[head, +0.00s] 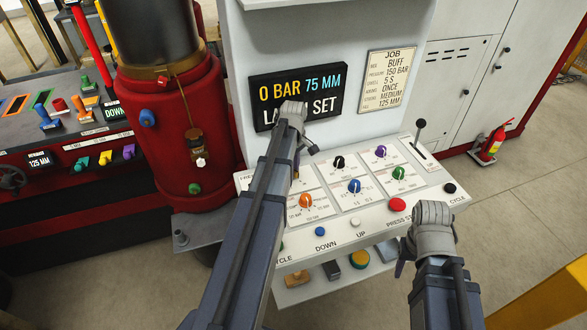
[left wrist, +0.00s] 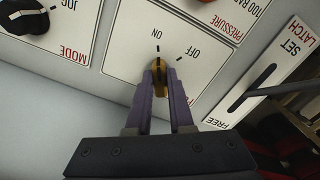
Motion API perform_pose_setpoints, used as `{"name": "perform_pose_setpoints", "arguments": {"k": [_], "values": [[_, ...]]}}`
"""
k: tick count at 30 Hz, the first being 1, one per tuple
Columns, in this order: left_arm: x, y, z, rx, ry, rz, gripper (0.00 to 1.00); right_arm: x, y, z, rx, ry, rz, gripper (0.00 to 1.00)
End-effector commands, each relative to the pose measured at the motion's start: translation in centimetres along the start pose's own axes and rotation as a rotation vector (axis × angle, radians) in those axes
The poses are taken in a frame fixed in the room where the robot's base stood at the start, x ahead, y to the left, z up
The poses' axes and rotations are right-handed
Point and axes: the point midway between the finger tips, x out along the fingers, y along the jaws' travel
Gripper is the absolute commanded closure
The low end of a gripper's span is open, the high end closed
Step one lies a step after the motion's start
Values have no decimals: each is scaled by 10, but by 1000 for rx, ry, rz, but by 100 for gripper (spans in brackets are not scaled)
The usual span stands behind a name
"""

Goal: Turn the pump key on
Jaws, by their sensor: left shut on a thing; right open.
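The pump key (left wrist: 159,78) is a yellow knob on a white plate marked ON and OFF, lettering upside down in the left wrist view. My left gripper (left wrist: 160,72) is shut on it, one purple finger on each side. The key looks lined up with the ON tick, though the fingers cover part of it. In the head view my left arm hides most of the key, and the left gripper (head: 297,163) is partly behind the wrist. My right gripper (head: 433,222) is near the panel's front right corner, away from the key; its fingers are hardly visible.
The sloped white panel (head: 436,176) carries several coloured knobs and a red button (head: 397,204). A display (head: 297,95) reads 0 BAR 75 MM, its lower line partly covered. A SET/LATCH/FREE slot plate (left wrist: 272,75) lies beside the key. A red press body (head: 205,150) stands left.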

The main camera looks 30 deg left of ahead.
Motion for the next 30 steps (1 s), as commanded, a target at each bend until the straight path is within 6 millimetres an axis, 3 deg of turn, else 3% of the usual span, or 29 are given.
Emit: {"name": "perform_pose_setpoints", "arguments": {"k": [5, 6, 14, 23, 30], "values": [[0, 0, 0, -2, 0, 0, 100, 0, 0, 0, 0, 0, 0, 50], [0, 0, 0, -2, 0, 0, 79, 0, 0, 0, 0, 0, 0, 50], [0, 0, 0, -1, 0, 0, 50, 0, 0, 0, 0, 0, 0, 50], [-1, 0, 0, 0, 0, 0, 50, -1, 0, 0, 0, 0, 0, 50], [-16, 0, 0, 0, 0, 0, 50, -16, 2, 1, 0, 0, 0, 50]]}}
